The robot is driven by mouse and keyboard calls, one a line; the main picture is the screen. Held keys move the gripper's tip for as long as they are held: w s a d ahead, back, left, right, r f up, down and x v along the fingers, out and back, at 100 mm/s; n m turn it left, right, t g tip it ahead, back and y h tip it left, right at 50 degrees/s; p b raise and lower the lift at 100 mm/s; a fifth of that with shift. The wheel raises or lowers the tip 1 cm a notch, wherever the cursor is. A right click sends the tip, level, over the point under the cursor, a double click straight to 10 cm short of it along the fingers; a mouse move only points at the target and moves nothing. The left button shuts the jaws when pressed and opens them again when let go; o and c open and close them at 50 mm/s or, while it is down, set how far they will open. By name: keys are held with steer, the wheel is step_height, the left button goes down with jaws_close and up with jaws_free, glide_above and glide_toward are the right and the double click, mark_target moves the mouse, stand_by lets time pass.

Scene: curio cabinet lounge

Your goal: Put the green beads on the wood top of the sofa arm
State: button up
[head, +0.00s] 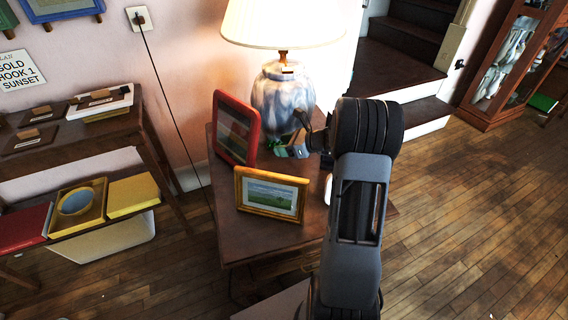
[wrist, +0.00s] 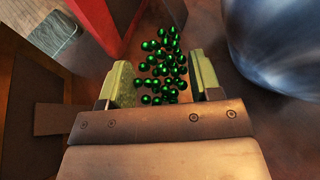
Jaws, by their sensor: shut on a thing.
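The green beads (wrist: 163,68) are a cluster of small shiny balls between the two fingers of my gripper (wrist: 162,82) in the wrist view. My gripper is shut on them, and part of the cluster extends beyond the fingertips. In the head view my gripper (head: 290,147) is low over the dark wood side table, between the red frame and the lamp, with a bit of green showing. I cannot tell whether the beads touch the tabletop. I cannot make out the wood top of the sofa arm in either view.
The side table (head: 232,240) holds a blue-and-white lamp (head: 283,92), a red picture frame (head: 236,128) and a gold landscape frame (head: 270,194), all close to my gripper. A desk (head: 150,122) stands left, a glass cabinet (head: 505,60) at right.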

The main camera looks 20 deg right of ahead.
mark_target(284, 167)
steer(key=shift+f+b, duration=1.15)
steer(key=shift+f, duration=2.35)
steer(key=shift+f, duration=0.1)
steer(key=shift+f, duration=0.15)
steer(key=o, duration=0.9)
steer(key=shift+o, duration=0.2)
